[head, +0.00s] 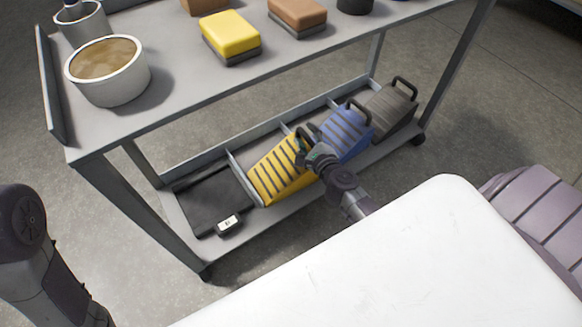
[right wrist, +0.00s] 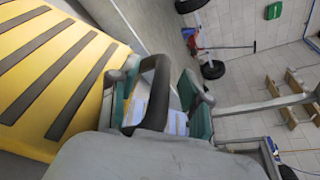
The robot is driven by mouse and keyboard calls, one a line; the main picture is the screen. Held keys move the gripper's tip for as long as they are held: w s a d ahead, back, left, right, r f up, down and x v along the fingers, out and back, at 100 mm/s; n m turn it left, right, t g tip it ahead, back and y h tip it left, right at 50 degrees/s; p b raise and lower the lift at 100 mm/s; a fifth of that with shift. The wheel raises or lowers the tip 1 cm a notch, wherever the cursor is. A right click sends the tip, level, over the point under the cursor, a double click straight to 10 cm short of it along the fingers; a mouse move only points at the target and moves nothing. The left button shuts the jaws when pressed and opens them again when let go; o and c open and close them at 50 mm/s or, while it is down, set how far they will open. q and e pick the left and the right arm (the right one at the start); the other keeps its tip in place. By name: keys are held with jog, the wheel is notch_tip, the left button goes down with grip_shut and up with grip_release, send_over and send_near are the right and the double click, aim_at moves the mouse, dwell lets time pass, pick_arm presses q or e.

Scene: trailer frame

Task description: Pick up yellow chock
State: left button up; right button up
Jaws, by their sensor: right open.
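The yellow chock (head: 278,170) with dark stripes sits in a compartment of the cart's lower shelf, left of the blue chock (head: 346,135). My right gripper (head: 306,150) is at the right end of the yellow chock, by its black handle. In the right wrist view the yellow chock (right wrist: 50,75) fills the left side. Its black handle (right wrist: 158,92) stands between the two fingers of my open right gripper (right wrist: 160,90). I cannot tell whether the fingers touch the handle. My left arm shows at the lower left of the head view, but its gripper is not visible.
A grey chock (head: 388,108) stands at the right end of the lower shelf. A black flat item (head: 208,195) lies at its left end. A white surface (head: 430,250) is in front.

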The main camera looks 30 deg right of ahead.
grip_shut()
jog(key=shift+r, duration=0.15)
dwell(0.4)
